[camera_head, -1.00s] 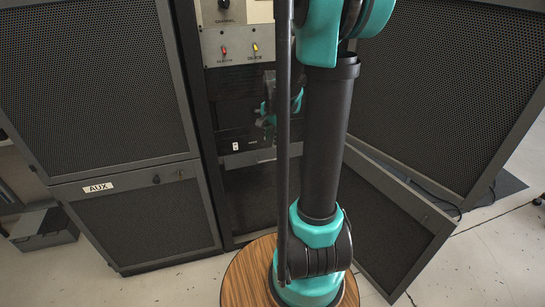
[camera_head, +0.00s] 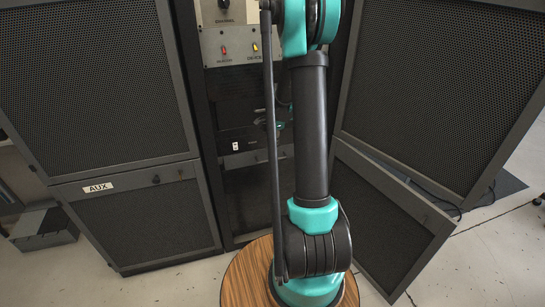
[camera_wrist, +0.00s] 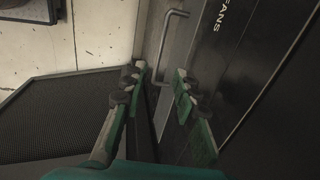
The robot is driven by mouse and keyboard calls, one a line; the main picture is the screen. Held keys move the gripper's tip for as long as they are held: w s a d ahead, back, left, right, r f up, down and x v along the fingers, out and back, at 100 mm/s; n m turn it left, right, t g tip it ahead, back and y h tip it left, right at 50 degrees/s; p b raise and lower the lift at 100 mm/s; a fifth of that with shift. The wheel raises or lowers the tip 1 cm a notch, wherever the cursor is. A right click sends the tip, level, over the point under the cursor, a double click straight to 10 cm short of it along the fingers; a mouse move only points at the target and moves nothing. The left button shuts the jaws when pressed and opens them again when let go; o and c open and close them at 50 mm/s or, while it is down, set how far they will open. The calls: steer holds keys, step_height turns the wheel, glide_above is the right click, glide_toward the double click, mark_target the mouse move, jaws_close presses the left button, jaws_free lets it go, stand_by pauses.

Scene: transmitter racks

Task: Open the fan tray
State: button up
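The fan tray shows in the wrist view as a dark front panel (camera_wrist: 240,60) with the word FANS on it. A thin metal U-shaped handle (camera_wrist: 162,50) runs along its left side. My gripper (camera_wrist: 160,90) is open, one finger on each side of the handle's lower part in the picture. I cannot tell whether either finger touches the handle. In the head view my arm (camera_head: 310,130) crosses in front of the rack bay and hides part of it. The fingers show there only as small teal and dark shapes, partly behind the arm.
An open mesh door (camera_head: 430,90) and a lower door panel (camera_head: 385,220) stand at right. A switch panel (camera_head: 238,46) sits above the dark bay. Cables lie on the floor at right.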

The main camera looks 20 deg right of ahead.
mark_target(273, 155)
steer(key=f, duration=0.3)
steer(key=w+f, duration=0.1)
steer(key=f, duration=0.5)
steer(key=shift+w+f, duration=0.25)
steer(key=shift+w, duration=0.15)
steer(key=shift+c, duration=0.6)
jaws_close()
